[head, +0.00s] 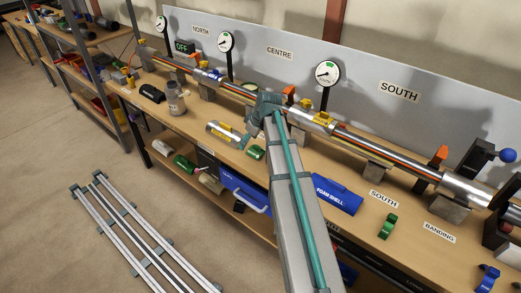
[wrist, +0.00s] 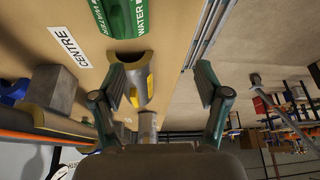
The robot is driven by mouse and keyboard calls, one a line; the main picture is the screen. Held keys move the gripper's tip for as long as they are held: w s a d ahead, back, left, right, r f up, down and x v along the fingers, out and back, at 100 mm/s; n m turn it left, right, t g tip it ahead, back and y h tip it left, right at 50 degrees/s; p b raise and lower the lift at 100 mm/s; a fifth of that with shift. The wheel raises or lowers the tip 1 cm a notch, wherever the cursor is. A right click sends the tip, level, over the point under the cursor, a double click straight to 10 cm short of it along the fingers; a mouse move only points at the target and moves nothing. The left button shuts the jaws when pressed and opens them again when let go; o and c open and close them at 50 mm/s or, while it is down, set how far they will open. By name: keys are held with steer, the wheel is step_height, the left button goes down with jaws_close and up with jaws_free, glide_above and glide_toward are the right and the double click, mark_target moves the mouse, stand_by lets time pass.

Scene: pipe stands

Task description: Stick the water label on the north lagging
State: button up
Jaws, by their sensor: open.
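The green water label (wrist: 125,14), a curved piece marked WATER, lies on the bench at the top of the wrist view. In the head view a green piece (head: 255,152), likely the same one, shows just left of my arm.
A silver shell with a yellow band (head: 225,132) lies on the bench beside the green piece. Gauges rise behind the pipe.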

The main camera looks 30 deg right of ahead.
mark_target(257, 147)
steer(key=s+d+r+m, duration=0.1)
steer(key=s+d+r, duration=0.15)
steer(key=d, duration=0.35)
steer(key=x, duration=0.2)
steer(key=p+x, duration=0.1)
steer(key=x, duration=0.2)
steer(key=shift+w+a, duration=0.1)
steer(key=shift+w, duration=0.25)
steer(key=shift+d+p+x, duration=0.15)
steer(key=shift+p+x, duration=0.45)
steer(key=shift+x, duration=0.7)
steer(key=shift+d+p+x, duration=0.1)
steer(key=shift+p+x, duration=0.45)
steer(key=shift+x, duration=0.75)
steer(key=shift+c, duration=0.3)
steer(key=c, duration=0.9)
steer(key=shift+s, duration=0.1)
steer(key=shift+c, duration=0.2)
